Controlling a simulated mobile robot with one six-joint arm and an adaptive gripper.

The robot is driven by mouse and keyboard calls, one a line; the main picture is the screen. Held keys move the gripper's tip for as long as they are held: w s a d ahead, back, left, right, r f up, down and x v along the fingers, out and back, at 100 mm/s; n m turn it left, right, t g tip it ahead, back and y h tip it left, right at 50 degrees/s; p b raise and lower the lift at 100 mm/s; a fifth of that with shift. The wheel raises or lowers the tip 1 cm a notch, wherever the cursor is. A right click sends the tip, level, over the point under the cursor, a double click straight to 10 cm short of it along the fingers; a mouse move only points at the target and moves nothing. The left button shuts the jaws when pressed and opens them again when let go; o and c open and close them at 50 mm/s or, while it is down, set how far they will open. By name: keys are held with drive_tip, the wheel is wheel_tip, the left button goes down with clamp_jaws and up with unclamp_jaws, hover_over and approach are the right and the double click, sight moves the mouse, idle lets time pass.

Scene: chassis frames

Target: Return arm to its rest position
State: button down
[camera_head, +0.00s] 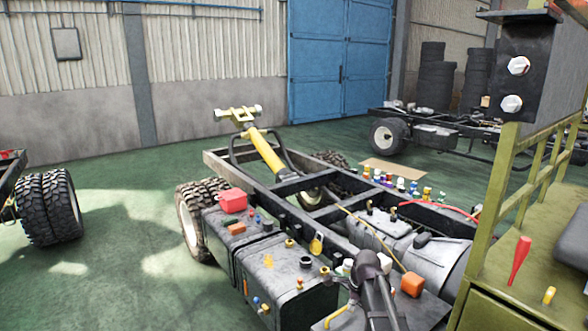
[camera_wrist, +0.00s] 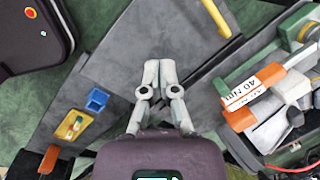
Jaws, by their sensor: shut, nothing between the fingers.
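My gripper (camera_wrist: 160,68) is at the middle of the wrist view, with its two grey fingers together and nothing between them. It hangs over a flat grey panel (camera_wrist: 110,55), and the gap to the panel is hard to tell. In the head view a dark jointed part at the bottom centre looks like my arm; my fingertips cannot be made out there.
The head view shows a truck chassis (camera_head: 290,185) carrying small parts, a yellow-green railing (camera_head: 500,190), and open green floor (camera_head: 125,235).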

drive_tip(key=s+n+g+h, duration=0.1)
drive_tip(key=s+n, duration=1.7)
drive_tip(key=n, duration=0.1)
drive_tip(key=shift+a+r+g+p, duration=0.3)
drive_tip(key=shift+a+g+p, duration=0.1)
